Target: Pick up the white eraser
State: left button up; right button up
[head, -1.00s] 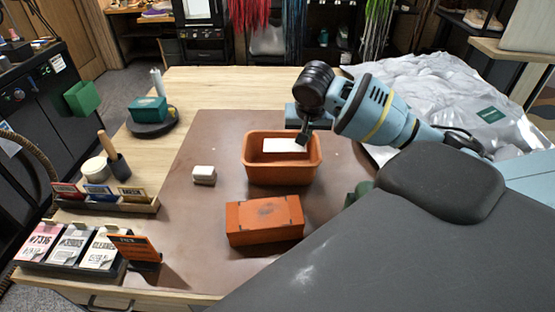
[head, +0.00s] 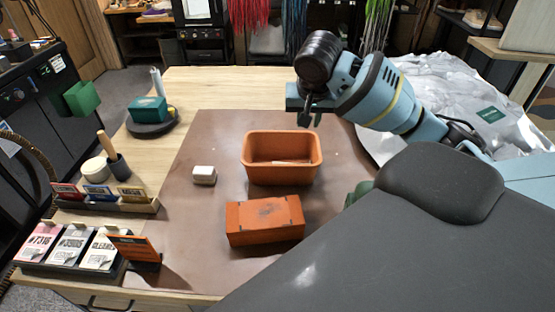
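A small white block (head: 204,175), which looks like the white eraser, lies on the brown mat (head: 205,230), left of an orange bin (head: 258,173). A pale flat piece (head: 293,162) shows low inside the bin, partly hidden by its front wall. My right gripper (head: 311,121) is above the bin's back right corner, pointing down. Its fingers are apart with nothing between them. It is well to the right of the white block and not touching it. My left gripper is not in view.
An orange box (head: 265,221) lies in front of the bin. Card holders (head: 105,198), a wooden-handled tool (head: 115,158) and a green block on a dark round base (head: 149,112) stand on the left. The mat around the white block is mostly clear.

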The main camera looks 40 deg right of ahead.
aim_at(203, 175)
jog(key=k, duration=1.5)
